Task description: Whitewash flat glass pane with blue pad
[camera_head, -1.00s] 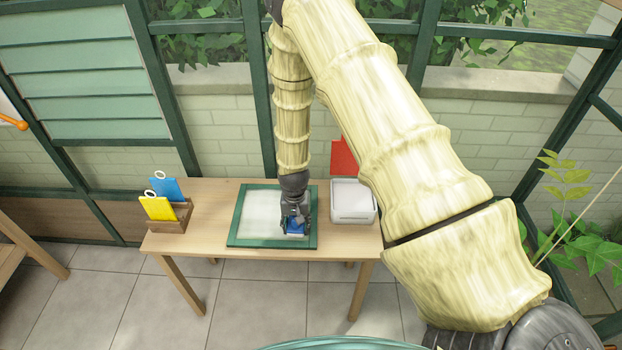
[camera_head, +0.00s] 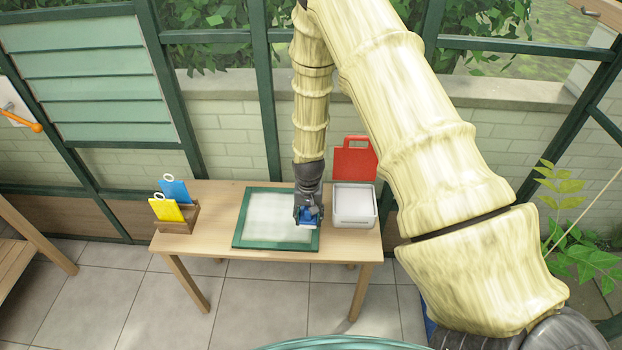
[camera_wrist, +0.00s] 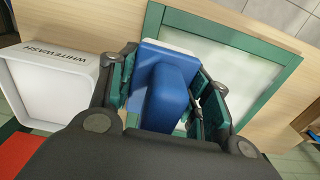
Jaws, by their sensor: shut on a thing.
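My gripper (camera_head: 309,214) is shut on the blue pad (camera_wrist: 162,85), which has a pale underside edge. In the wrist view the fingers grip the pad's blue handle from both sides. The pad is over the right side of the green-framed glass pane (camera_head: 262,218), near the frame's right edge. I cannot tell whether it touches the pane. The glass looks whitish over most of its face, and it also shows in the wrist view (camera_wrist: 228,70). A white tray (camera_head: 354,221) labelled WHITEWASH in the wrist view (camera_wrist: 40,108) stands just right of the pane.
A wooden holder (camera_head: 178,220) with a blue card (camera_head: 174,190) and a yellow card (camera_head: 165,211) stands at the table's left. A red panel (camera_head: 354,160) stands behind the tray. The wooden table (camera_head: 230,191) is otherwise clear. Green window frames rise behind it.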

